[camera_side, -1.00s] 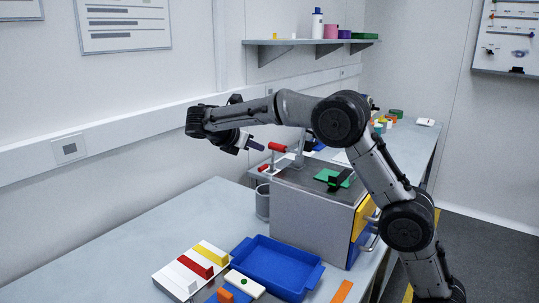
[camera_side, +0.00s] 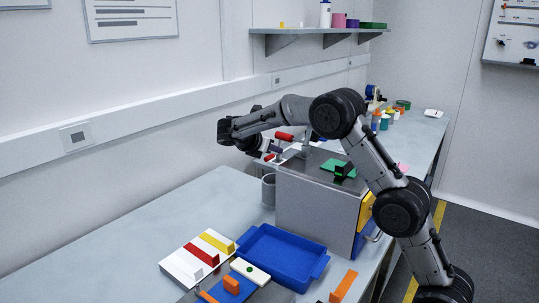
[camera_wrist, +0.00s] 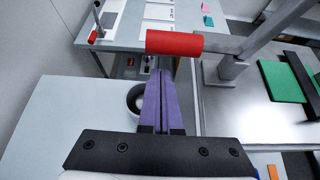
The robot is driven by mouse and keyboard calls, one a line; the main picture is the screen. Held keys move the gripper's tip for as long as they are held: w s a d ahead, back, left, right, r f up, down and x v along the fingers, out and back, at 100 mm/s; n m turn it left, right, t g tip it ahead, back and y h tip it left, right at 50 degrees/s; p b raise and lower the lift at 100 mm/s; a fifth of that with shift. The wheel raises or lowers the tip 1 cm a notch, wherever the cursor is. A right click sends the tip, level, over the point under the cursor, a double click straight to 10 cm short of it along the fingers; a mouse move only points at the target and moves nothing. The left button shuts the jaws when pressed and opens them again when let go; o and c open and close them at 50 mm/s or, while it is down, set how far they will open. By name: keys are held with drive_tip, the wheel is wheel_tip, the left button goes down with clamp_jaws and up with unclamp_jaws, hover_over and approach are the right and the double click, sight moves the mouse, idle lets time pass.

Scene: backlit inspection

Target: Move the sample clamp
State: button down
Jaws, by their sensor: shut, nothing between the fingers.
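The clamp shows as a grey lever with a red cylindrical handle (camera_side: 284,135) on top of the grey box (camera_side: 312,205). In the wrist view the red handle (camera_wrist: 174,43) lies crosswise just beyond my fingertips, and its grey post (camera_wrist: 232,68) stands to the right on the metal top. My gripper (camera_wrist: 163,75) has purple fingers shut together with nothing between them. In the side view my gripper (camera_side: 266,150) is beside the handle, partly hidden by my wrist. Whether the fingertips touch the handle cannot be told.
A green block (camera_side: 338,168) with a black part lies on the box top. A grey cup (camera_side: 268,190) stands left of the box. A blue tray (camera_side: 283,257) and a white board (camera_side: 178,267) with coloured bars lie in front. The table's left part is clear.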

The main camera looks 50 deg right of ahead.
sight(279, 134)
drive_tip(key=shift+d+r, duration=0.2)
drive_tip(key=shift+r, duration=0.7)
drive_tip(key=shift+r, duration=0.1)
drive_tip(key=shift+r, duration=0.2)
drive_tip(key=shift+r+m+t, duration=0.25)
drive_tip(key=shift+m+t, duration=0.15)
drive_tip(key=shift+s+r+m+t, duration=0.1)
drive_tip(key=shift+r+m+t, duration=0.75)
drive_tip(key=shift+r, duration=0.25)
drive_tip(key=s+r+m+t+h, duration=0.1)
drive_tip(key=s+r+m+t, duration=0.3)
drive_tip(key=s+r, duration=0.2)
drive_tip(key=shift+r+m, duration=0.2)
drive_tip(key=shift+m, duration=0.15)
